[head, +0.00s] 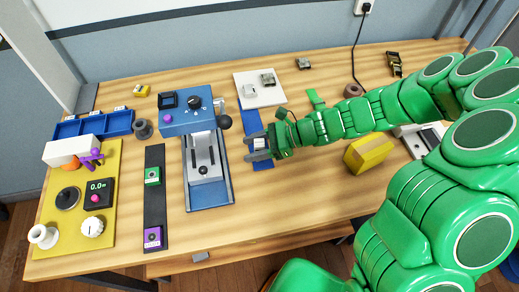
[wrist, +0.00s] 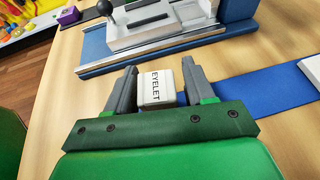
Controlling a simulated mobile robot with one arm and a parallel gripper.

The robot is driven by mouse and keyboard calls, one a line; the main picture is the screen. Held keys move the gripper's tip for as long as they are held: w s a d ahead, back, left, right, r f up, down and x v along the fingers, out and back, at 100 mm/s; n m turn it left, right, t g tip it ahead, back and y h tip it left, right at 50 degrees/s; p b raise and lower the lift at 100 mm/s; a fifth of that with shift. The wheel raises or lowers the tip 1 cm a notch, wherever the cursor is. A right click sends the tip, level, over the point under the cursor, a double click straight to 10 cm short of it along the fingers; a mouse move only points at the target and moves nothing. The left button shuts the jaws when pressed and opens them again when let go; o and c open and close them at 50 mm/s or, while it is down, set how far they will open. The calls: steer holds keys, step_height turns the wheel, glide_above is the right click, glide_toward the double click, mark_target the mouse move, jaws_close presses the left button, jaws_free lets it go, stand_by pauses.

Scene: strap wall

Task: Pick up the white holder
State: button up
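A small white block (wrist: 155,88) labelled EYELET, the only white holder-like piece at my gripper, stands between my fingers in the wrist view. In the head view it shows as a small white patch (head: 259,144) over the blue strip (head: 254,124). My gripper (wrist: 161,85) has its two grey fingers on either side of the block. The left finger is close against it, and a narrow gap seems to show at the right finger. In the head view my gripper (head: 260,146) points left, low over the table.
A blue press (head: 209,195) with a lever stands left of my gripper. A white board (head: 262,98) with small parts lies behind it. A yellow box (head: 368,153) sits to the right, near my arm. A dark rail (head: 155,207) and yellow panel (head: 106,225) lie farther left.

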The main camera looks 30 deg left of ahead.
steer(key=c, duration=0.9)
steer(key=shift+r, duration=5)
